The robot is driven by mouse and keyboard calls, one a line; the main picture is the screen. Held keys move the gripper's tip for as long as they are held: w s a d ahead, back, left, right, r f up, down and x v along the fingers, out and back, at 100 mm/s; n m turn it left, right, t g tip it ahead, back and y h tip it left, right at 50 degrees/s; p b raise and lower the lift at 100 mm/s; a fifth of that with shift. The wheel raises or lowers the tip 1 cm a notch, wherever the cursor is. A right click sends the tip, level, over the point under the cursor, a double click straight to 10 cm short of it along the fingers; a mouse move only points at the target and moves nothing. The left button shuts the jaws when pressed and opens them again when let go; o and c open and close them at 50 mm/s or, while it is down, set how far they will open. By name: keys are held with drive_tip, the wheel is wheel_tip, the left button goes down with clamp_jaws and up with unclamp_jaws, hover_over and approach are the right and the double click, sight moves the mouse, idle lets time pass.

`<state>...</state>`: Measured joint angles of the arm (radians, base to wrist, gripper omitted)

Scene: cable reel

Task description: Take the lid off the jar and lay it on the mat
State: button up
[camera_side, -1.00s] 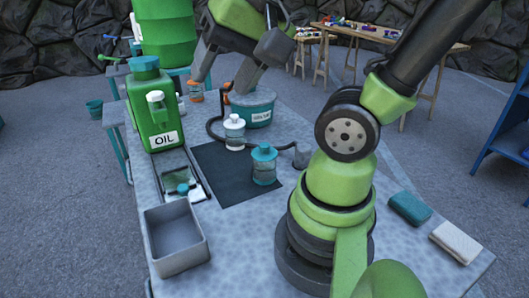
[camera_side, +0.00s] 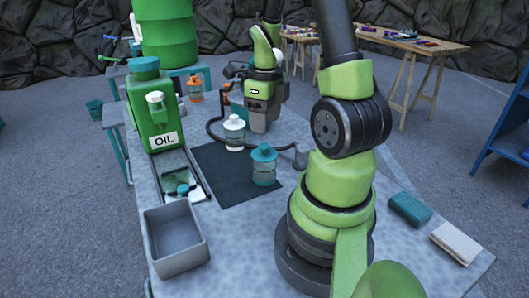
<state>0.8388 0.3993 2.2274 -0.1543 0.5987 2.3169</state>
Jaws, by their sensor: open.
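A dark mat (camera_side: 225,187) lies on the bench. A clear jar (camera_side: 263,177) with a teal lid (camera_side: 263,154) stands upright at its right edge. A second jar with a white lid (camera_side: 234,123) stands at the mat's back edge. A third jar with an orange lid (camera_side: 196,86) stands farther back. All three lids are on. My gripper (camera_side: 258,128) is open and points down, just right of and behind the white-lidded jar. It looks empty and apart from the jars. Its fingertips are small and dark here.
A green OIL can (camera_side: 152,115) stands left of the mat. A tray with a small brush-like item (camera_side: 182,189) and an empty grey bin (camera_side: 175,240) are in front of it. A dark hose (camera_side: 285,147) curves behind the mat. A teal sponge (camera_side: 409,208) and a pale cloth (camera_side: 455,242) lie right.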

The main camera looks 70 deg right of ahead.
sight(265, 145)
drive_tip(key=shift+a+f, duration=0.15)
drive_tip(key=shift+f, duration=3.35)
drive_tip(key=c, duration=1)
